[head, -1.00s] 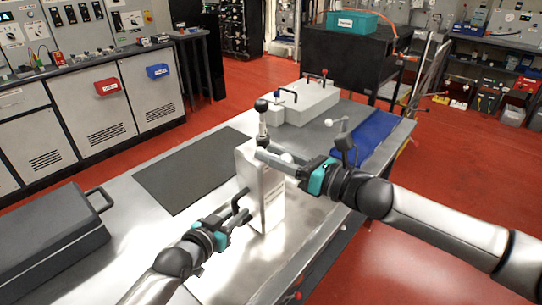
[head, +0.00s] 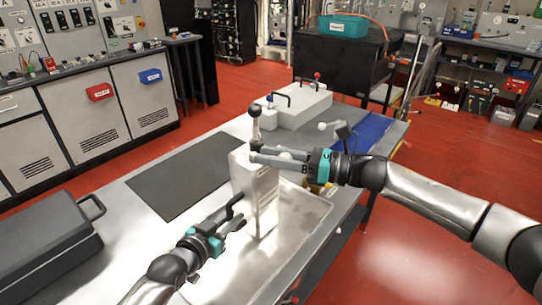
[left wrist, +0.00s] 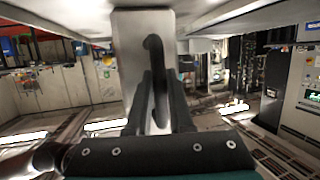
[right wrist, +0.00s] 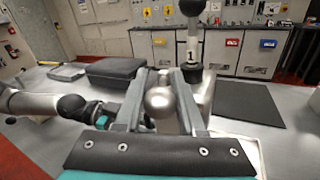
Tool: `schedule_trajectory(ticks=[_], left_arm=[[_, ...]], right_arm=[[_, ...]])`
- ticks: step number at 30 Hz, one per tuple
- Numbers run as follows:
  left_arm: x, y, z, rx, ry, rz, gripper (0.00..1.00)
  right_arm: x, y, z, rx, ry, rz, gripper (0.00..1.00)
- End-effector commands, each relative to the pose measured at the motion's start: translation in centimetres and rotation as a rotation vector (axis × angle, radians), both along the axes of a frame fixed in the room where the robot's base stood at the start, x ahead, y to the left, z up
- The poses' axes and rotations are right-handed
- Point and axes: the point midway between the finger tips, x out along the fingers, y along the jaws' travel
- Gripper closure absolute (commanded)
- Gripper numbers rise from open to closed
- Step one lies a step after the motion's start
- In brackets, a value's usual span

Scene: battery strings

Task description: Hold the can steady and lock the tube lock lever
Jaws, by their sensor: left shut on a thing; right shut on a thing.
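The can (head: 263,205), a tall pale box, stands upright on the metal bench, with a black side handle (left wrist: 157,80). My left gripper (head: 238,212) is shut on that handle. On top of the can stands an upright metal post with a black ball knob (head: 257,111), which also shows in the right wrist view (right wrist: 191,8). My right gripper (head: 256,157) reaches in from the right at the can's top, beside the post. It is shut on a silver ball (right wrist: 160,102), which looks like the end of the tube lock lever. The lever's rod is mostly hidden by the fingers.
A dark mat (head: 180,184) lies behind the can. A dark case (head: 42,240) with a handle is at the left. A grey box (head: 303,104) with handles stands farther back, near a blue mat (head: 375,130). A small lamp-like stand (head: 342,132) is behind my right wrist.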

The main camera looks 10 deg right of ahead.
Motion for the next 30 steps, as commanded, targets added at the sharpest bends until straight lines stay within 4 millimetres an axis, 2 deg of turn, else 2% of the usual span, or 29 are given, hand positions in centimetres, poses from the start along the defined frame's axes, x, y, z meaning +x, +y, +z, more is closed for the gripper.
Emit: schedule_trajectory(ticks=[1, 6, 7, 14, 23, 26, 30], left_arm=[[-0.2, 0.6, -0.9, 0.015, 0.018, 0.006, 1.0], [-0.1, 0.6, -0.9, 0.015, 0.017, 0.007, 1.0], [-0.1, 0.6, -0.9, 0.015, 0.017, 0.007, 1.0], [-0.2, 0.5, -0.9, 0.015, 0.017, 0.005, 1.0], [-0.2, 0.4, -0.9, 0.014, 0.017, 0.003, 1.0], [-0.2, 0.4, -0.9, 0.013, 0.018, 0.004, 1.0], [-0.2, 0.3, -0.9, 0.013, 0.018, 0.003, 1.0]], right_arm=[[0.2, -0.4, 0.0, -0.003, -0.001, -0.009, 1.0], [0.2, -0.4, -0.1, -0.003, -0.001, -0.01, 1.0], [0.2, -0.4, -0.1, -0.003, -0.001, -0.01, 0.58], [0.1, -0.2, -0.1, -0.002, 0.001, -0.006, 0.32], [-0.1, -0.3, -0.1, -0.001, 0.002, -0.004, 0.31], [-0.4, -1.2, -0.2, -0.001, 0.002, -0.005, 0.31], [-1.4, -3.7, -0.2, -0.002, 0.003, -0.007, 0.31]])
